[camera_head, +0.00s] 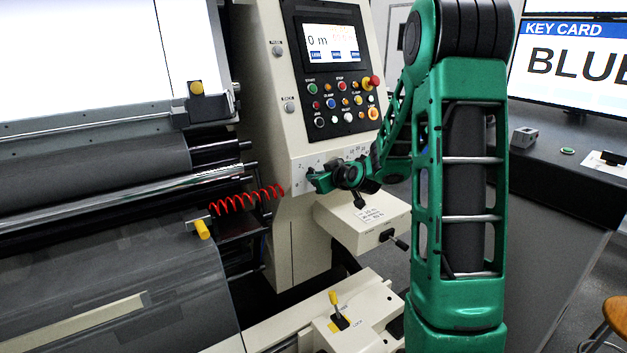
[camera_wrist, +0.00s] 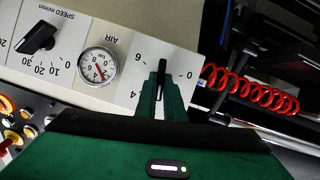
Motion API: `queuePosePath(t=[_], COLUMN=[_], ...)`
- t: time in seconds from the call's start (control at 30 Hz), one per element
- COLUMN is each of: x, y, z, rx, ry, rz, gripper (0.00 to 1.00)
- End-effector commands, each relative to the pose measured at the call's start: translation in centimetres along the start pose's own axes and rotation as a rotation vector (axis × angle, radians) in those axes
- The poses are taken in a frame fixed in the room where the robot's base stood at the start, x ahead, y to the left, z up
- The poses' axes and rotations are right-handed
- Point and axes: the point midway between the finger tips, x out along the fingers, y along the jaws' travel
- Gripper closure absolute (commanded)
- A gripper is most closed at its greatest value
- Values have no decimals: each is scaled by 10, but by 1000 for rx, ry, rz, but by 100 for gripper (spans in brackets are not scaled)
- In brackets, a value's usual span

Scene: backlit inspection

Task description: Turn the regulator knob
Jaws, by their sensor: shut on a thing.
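The regulator knob (camera_wrist: 162,68) is a slim dark knob on a pale panel with a scale marked 0, 4 and 6, beside a round air gauge (camera_wrist: 97,67) with a red needle. My gripper (camera_wrist: 160,92) is shut on the knob in the wrist view, its green fingers covering part of it. The knob's exact setting is hard to read. In the head view my gripper (camera_head: 317,181) is at the lower left of the machine's control panel, and it hides the knob.
A black speed knob (camera_wrist: 38,38) sits on the same panel beyond the gauge. A red coiled hose (camera_head: 246,199) runs close to the left of my gripper. Buttons and a red emergency stop (camera_head: 374,82) lie above. A pale box (camera_head: 365,222) juts out below.

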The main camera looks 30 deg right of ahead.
Motion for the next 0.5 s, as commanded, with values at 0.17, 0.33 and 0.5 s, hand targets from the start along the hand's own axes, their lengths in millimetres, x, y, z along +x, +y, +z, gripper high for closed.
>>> queuePosePath(t=[0.17, 0.33, 0.5], x=[0, 0, 1], y=[2, 4, 5], z=[1, 1, 2], rx=[142, 292, 440], ry=[-1, -1, -2], rz=[-59, -121, -183], gripper=[100, 100, 100])
